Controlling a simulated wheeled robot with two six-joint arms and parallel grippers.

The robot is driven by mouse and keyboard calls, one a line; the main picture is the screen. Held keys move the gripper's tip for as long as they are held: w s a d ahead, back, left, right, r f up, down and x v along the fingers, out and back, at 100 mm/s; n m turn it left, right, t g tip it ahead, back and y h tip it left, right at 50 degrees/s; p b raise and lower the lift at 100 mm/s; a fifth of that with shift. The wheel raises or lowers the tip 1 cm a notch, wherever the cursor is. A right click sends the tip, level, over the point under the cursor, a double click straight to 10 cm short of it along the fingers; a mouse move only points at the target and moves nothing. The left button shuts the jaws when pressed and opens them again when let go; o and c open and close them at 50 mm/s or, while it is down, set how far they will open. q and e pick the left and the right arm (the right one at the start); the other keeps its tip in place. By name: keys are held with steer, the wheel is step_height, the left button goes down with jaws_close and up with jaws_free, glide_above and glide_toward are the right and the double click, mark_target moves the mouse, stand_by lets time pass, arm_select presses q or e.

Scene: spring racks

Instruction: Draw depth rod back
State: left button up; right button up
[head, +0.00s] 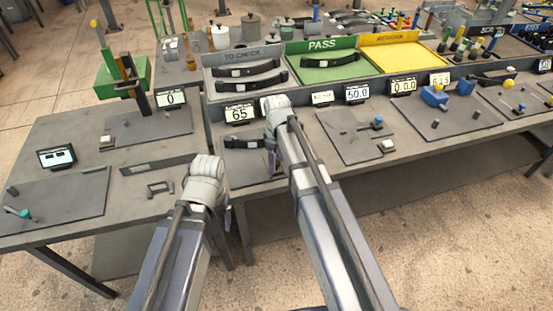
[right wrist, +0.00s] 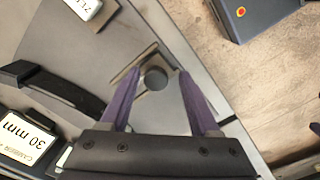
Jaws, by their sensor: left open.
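I cannot make out the depth rod clearly. In the right wrist view a small grey round piece (right wrist: 154,79) with a thin angular plate (right wrist: 128,72) beside it lies between the purple fingers of my right gripper (right wrist: 160,74). The fingers are apart, with a gap on each side of the round piece; whether they touch it is not clear. In the head view my right gripper (head: 272,160) points down over the bench by the 65 display (head: 239,114). My left gripper (head: 226,213) is open, low at the front edge of the left table, its fingers mostly hidden by the wrist.
A dark curved spring (right wrist: 50,85) and a label reading 30 mm (right wrist: 25,138) lie near my right gripper. Behind stand the TO CHECK tray (head: 215,88), green PASS tray (head: 331,76) and yellow tray (head: 412,58). A small bracket (head: 160,187) lies on the left table.

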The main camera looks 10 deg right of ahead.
steer(key=shift+o, duration=0.2)
steer(key=shift+w, duration=0.15)
steer(key=shift+r+p, duration=0.85)
step_height(320, 180, up, 6)
steer(key=p, duration=0.6)
steer(key=s+a+m, duration=0.2)
steer(key=s+a, duration=0.3)
steer(key=s, duration=0.4)
steer(key=s+a+m+h, duration=0.1)
steer(key=s+a+m, duration=0.2)
steer(key=s, duration=0.6)
steer(key=shift+s+a+f+m+b, duration=0.2)
steer(key=shift+a+f+m+b, duration=0.1)
steer(key=shift+a, duration=0.85)
